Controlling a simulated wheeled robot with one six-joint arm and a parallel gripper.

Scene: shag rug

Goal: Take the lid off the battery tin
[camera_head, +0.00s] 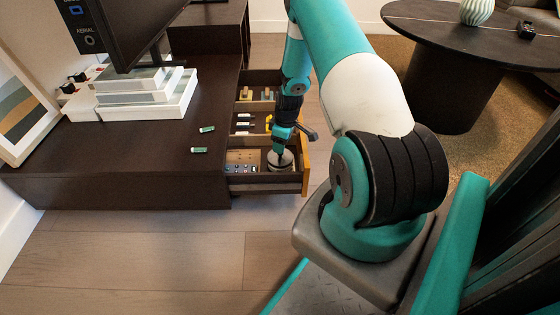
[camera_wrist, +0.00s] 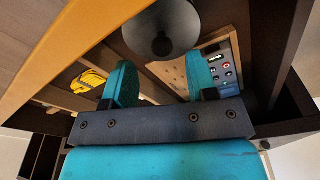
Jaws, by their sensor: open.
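The battery tin (camera_head: 287,162) is round and stands in the front right compartment of the open drawer. In the wrist view the tin's dark grey round lid (camera_wrist: 180,18) shows at the top, with a small round knob (camera_wrist: 162,45) at its middle. My gripper (camera_head: 280,149) points down over the tin. In the wrist view my gripper (camera_wrist: 162,75) is open, its two teal fingers apart with nothing held between them. The knob lies just beyond the fingertips, roughly midway between them. I cannot tell whether a finger touches the lid. The tin's sides are mostly hidden.
The drawer (camera_head: 306,165) has dividers and an orange-brown front. A perforated tray (camera_head: 240,156) with small items lies beside the tin, and a yellow object (camera_wrist: 90,80) lies in another compartment. Two green batteries (camera_head: 199,150) lie on the dark cabinet (camera_head: 120,165).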

